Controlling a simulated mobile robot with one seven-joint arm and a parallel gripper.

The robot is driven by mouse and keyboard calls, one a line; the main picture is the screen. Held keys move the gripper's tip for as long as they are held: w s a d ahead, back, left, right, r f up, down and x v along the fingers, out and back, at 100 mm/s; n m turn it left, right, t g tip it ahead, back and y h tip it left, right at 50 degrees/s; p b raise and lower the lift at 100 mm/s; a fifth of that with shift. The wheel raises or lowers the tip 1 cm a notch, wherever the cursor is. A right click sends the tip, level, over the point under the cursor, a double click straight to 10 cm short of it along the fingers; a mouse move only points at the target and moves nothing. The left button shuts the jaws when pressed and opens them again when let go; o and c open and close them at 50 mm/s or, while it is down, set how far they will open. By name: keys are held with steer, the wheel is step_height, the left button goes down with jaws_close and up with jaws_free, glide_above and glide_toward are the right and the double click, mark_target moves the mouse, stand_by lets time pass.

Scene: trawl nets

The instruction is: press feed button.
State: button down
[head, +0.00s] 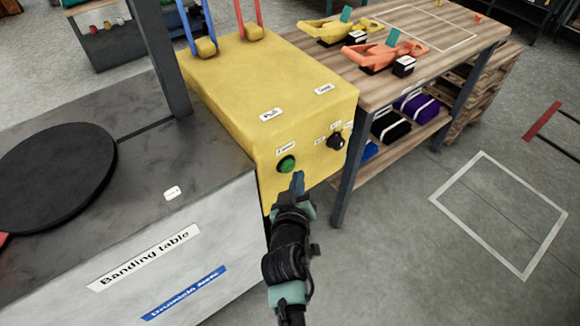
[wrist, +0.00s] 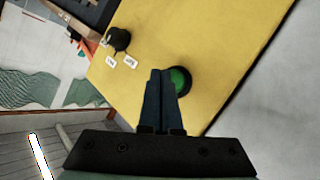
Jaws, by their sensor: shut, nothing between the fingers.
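The green feed button (head: 286,164) sits in a dark ring on the front face of the yellow box (head: 262,90), with a small white label above it. In the wrist view the green button (wrist: 180,79) is partly hidden behind my gripper's fingers. My gripper (head: 298,178) is shut and empty, its blue fingertips just right of and below the button in the head view. In the wrist view the fingertips (wrist: 160,72) overlap the button's left edge. I cannot tell whether they touch it.
A black knob (head: 336,140) is on the same face, right of the button, and shows in the wrist view (wrist: 118,39). The banding table (head: 80,225) with a black disc (head: 55,175) stands left. A wooden bench (head: 440,45) holding yellow and orange tools stands right.

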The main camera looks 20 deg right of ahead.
steer(key=shift+w, duration=0.1)
steer(key=shift+w+a+b, duration=0.15)
steer(key=shift+w+b, duration=0.2)
steer(key=shift+w+a+b, duration=0.2)
steer(key=shift+w+b, duration=0.25)
steer(key=shift+w, duration=0.05)
stand_by(0.9)
steer(key=shift+s, duration=0.15)
steer(key=shift+s+d+p, duration=0.35)
steer(key=shift+s+p, duration=0.35)
steer(key=shift+s, duration=0.1)
steer(key=s+p, duration=0.1)
steer(key=s+d+p, duration=0.1)
steer(key=s, duration=0.1)
steer(key=s+p, duration=0.1)
steer(key=shift+s+d+p, duration=0.35)
steer(key=shift+p, duration=0.05)
